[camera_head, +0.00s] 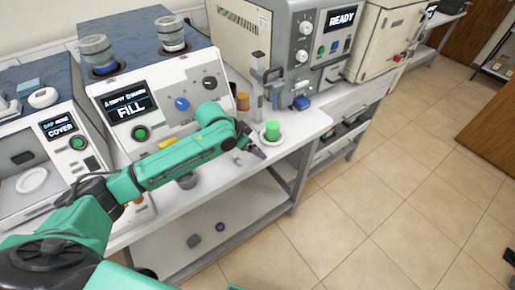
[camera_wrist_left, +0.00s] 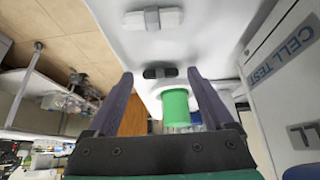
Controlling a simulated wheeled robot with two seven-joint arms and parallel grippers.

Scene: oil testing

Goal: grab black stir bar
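The black stir bar (camera_wrist_left: 160,72) lies on the white bench top in the left wrist view, a small dark piece with a lighter middle band. In that view it appears between the fingertips of my left gripper (camera_wrist_left: 160,76), which is open with nothing between its fingers. I cannot tell how far the tips are above the bar. In the head view my left gripper (camera_head: 257,152) is low over the front of the bench. I cannot make out the black bar there. A larger white bar with a grey band (camera_wrist_left: 152,18) lies beyond it. My right gripper is not in view.
A green cylinder (camera_head: 272,130) stands in a white dish close beside the left gripper; it also shows in the wrist view (camera_wrist_left: 175,108). The FILL machine (camera_head: 125,110) and READY machine (camera_head: 335,25) stand behind. The bench's front edge is close.

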